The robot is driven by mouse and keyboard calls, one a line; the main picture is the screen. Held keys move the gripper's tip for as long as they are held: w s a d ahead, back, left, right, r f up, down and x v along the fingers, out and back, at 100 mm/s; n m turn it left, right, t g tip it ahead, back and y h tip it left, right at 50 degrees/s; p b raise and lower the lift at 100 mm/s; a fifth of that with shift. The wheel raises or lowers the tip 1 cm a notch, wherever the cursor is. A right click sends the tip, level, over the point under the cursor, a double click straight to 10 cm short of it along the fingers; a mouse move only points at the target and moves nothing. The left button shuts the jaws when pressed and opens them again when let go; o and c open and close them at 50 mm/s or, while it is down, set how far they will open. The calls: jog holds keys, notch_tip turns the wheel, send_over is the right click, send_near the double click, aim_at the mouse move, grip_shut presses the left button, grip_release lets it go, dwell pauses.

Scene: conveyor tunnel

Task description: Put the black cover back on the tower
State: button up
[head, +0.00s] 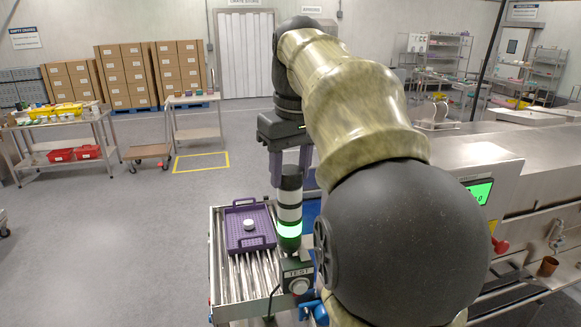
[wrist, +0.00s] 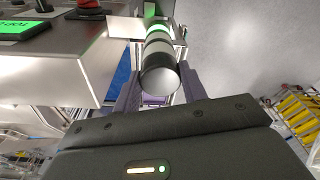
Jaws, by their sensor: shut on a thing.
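The tower (head: 289,214) is an upright stack light with white and black bands and a lit green band low down. It stands beside the roller conveyor. The black cover (head: 291,174) is the dark piece at the top of this column, in line with it. My gripper (head: 291,172) points down with its purple fingers on both sides of the cover, shut on it. No gap shows between cover and tower, but I cannot tell if it is fully seated.
A purple tray (head: 262,240) with a white puck (head: 249,225) lies on the rollers. A TEST button box (head: 298,283) stands close by the tower's foot. The steel machine with a green screen (head: 480,194) is on the right. Open floor lies left.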

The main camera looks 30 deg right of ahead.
aim_at(295, 173)
jog(key=shift+f, duration=0.1)
jog(key=o, duration=1.5)
jog(key=shift+c, duration=0.2)
notch_tip(295, 173, up, 12)
jog(key=s+p, duration=0.1)
jog(key=p, duration=0.1)
jog(key=shift+s, duration=0.25)
